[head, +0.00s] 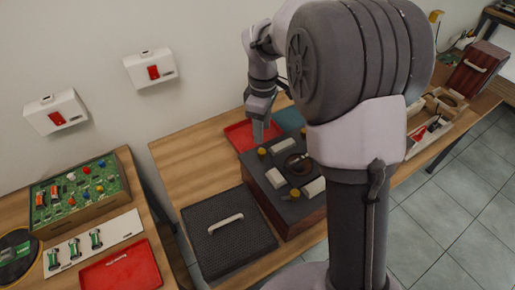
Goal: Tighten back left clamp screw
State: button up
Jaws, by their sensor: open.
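The hifi unit (255,178), a dark box with reddish-brown sides, stands on the wooden table in the head view. Its top holds a round ring (297,163), pale blocks and small yellow knobs that look like the clamp screws. The yellow knob at the back left (262,152) is just below my gripper. Another yellow knob (295,193) is at the front. My gripper (264,137) is open and points down over the back left of the unit. I cannot tell whether its fingers touch the knob. My arm hides the right part of the unit.
A black mesh panel (228,250) with a pale handle lies in front of the unit. A red tray (238,134) and teal tray (289,119) lie behind. A circuit board (80,190) and another red tray (122,272) occupy the left table. A wooden crate (440,105) stands right.

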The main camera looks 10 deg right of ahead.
aim_at(261, 151)
notch_tip(261, 151, down, 9)
jog(key=b, duration=0.3)
grip_shut()
